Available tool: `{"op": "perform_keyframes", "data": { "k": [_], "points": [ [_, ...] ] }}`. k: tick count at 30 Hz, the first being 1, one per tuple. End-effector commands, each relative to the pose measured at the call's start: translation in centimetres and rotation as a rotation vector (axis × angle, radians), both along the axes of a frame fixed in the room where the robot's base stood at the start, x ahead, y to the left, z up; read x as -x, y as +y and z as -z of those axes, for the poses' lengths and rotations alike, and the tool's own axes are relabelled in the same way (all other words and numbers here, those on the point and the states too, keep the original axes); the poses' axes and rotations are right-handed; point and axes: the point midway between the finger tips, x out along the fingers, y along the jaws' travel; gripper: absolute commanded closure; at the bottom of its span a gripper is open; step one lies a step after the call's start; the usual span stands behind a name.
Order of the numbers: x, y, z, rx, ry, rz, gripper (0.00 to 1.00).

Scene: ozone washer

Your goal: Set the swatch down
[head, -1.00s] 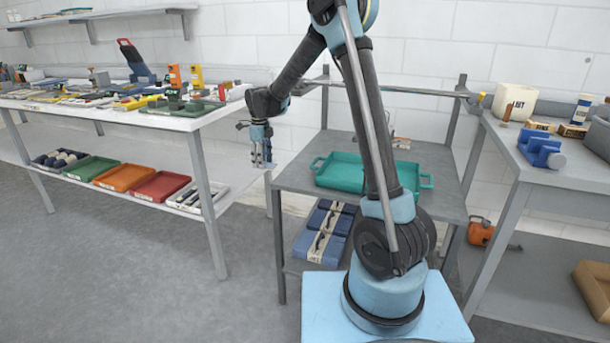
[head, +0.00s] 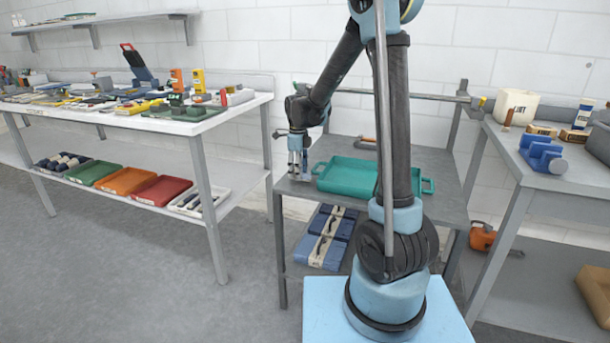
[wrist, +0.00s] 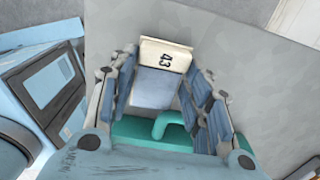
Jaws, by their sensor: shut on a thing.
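My gripper (wrist: 165,92) is shut on the swatch (wrist: 160,88), a grey-blue piece with a cream end marked "43", between its fingers in the wrist view. In the head view my gripper (head: 298,172) points down over the left end of the grey cart's top (head: 448,208), just left of the teal tray (head: 345,178). The swatch is too small to make out clearly there. The tray's handle (wrist: 176,118) shows beside the swatch in the wrist view. I cannot tell whether the swatch touches the cart top.
Folded blue bundles (head: 322,250) lie on the cart's lower shelf. A white table (head: 190,122) crowded with tools stands at left. A grey bench (head: 560,180) with a blue block and boxes stands at right. The cart top's left end has little free room beside the tray.

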Motion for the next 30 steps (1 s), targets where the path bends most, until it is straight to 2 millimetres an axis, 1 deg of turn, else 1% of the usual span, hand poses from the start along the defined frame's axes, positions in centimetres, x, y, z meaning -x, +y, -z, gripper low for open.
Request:
{"op": "perform_keyframes", "data": {
  "k": [3, 7, 14, 20, 21, 22, 23, 30],
  "points": [
    [0.7, -1.7, 0.0, 0.0, 0.0, 0.003, 0.78],
    [0.6, -1.6, 1.1, 0.0, 0.0, 0.0, 0.78],
    [0.6, -1.6, 1.1, 0.0, 0.0, 0.0, 0.78],
    [0.6, -1.5, 1.6, 0.0, 0.0, 0.0, 0.78],
    [0.6, -1.5, 1.5, 0.0, 0.0, 0.0, 0.46],
    [0.6, -1.5, 1.5, 0.0, 0.0, -0.001, 0.39],
    [0.6, -1.5, 1.5, 0.0, 0.0, -0.001, 0.35],
    [0.6, -1.5, 1.5, 0.0, 0.0, -0.001, 0.35]
  ]
}}
